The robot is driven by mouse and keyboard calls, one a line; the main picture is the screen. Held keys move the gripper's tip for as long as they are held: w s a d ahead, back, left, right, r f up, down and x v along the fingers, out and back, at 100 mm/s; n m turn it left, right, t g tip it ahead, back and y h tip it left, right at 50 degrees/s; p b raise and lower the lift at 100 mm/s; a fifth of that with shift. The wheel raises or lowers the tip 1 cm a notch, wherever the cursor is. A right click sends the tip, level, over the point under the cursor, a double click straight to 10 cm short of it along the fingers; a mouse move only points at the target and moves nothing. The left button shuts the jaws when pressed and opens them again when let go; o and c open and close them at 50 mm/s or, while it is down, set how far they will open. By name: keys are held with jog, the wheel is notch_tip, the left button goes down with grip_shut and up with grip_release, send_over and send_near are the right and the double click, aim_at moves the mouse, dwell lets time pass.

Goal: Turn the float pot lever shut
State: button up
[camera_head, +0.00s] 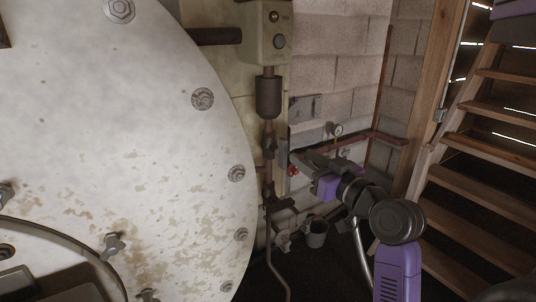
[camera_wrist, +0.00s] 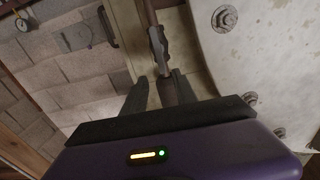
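The float pot (camera_head: 268,97) is a dark cylinder on a vertical pipe to the right of the big pale vessel. Below it, a grey lever (camera_head: 283,154) stands roughly upright beside the pipe. My gripper (camera_head: 293,163) reaches in from the right, close to the lever. In the wrist view, the fingers of my gripper (camera_wrist: 157,80) are apart with a gap between them.
The pale vessel (camera_head: 120,130) with bolts fills the left. A second dark valve handle (camera_head: 279,204) sits lower on the pipe. A bucket (camera_head: 316,232) stands on the floor. A block wall (camera_head: 335,60) and a gauge (camera_head: 337,130) lie behind; wooden stairs (camera_head: 490,140) rise at right.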

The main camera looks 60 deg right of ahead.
aim_at(286, 148)
jog(key=x, duration=0.2)
jog(key=p+x, duration=0.1)
jog(key=x, duration=0.5)
jog(key=shift+a+f, duration=0.15)
jog(key=shift+f, duration=0.15)
grip_shut()
